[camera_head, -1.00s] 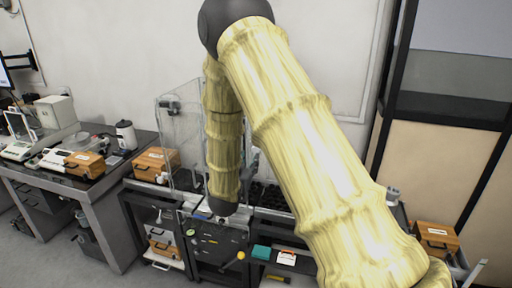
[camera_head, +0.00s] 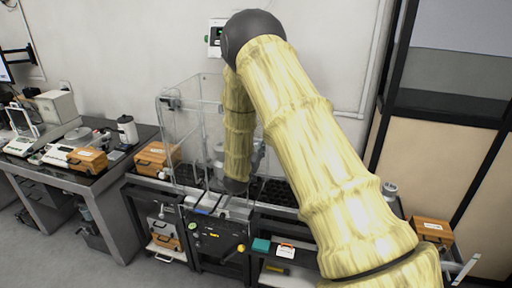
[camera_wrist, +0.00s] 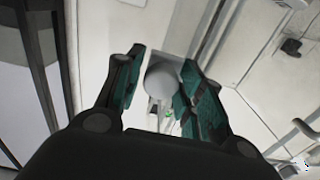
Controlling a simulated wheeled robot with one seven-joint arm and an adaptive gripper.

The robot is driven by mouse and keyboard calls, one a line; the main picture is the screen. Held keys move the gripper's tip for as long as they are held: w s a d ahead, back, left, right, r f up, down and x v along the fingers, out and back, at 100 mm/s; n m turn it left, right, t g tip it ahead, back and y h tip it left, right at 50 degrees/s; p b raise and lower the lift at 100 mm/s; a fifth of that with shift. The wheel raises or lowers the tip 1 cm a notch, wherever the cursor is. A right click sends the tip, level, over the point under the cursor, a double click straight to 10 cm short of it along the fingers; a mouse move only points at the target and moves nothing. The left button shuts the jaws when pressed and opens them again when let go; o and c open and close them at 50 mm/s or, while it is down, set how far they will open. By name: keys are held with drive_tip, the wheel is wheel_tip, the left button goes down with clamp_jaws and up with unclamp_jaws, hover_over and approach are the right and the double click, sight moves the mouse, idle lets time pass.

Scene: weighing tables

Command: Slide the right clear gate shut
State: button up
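A tall clear-walled enclosure (camera_head: 183,125) stands on the middle table in the head view. Its left and front panes show. Its right side is mostly behind my arm, so I cannot tell how far the right clear gate stands open. My gripper is hidden behind my arm in the head view. In the wrist view my gripper (camera_wrist: 160,85) is open, its two dark fingers with teal pads spread apart. A grey rounded thing (camera_wrist: 162,80) shows between or beyond the fingers. I see no sure contact with the gate.
A wooden box (camera_head: 152,158) sits left of the enclosure, and another wooden box (camera_head: 432,229) stands at the far right. A dark rack (camera_head: 275,192) lies right of the enclosure. A white wall device (camera_head: 215,38) hangs behind.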

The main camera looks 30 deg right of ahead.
drive_tip(key=shift+c, duration=0.4)
clamp_jaws()
drive_tip(key=shift+f, duration=0.1)
wheel_tip(320, 180, down, 25)
drive_tip(key=b, duration=1.7)
drive_tip(key=shift+b, duration=0.4)
drive_tip(key=shift+s+f, duration=0.1)
drive_tip(key=shift+f, duration=0.1)
drive_tip(key=shift+o, duration=0.4)
unclamp_jaws()
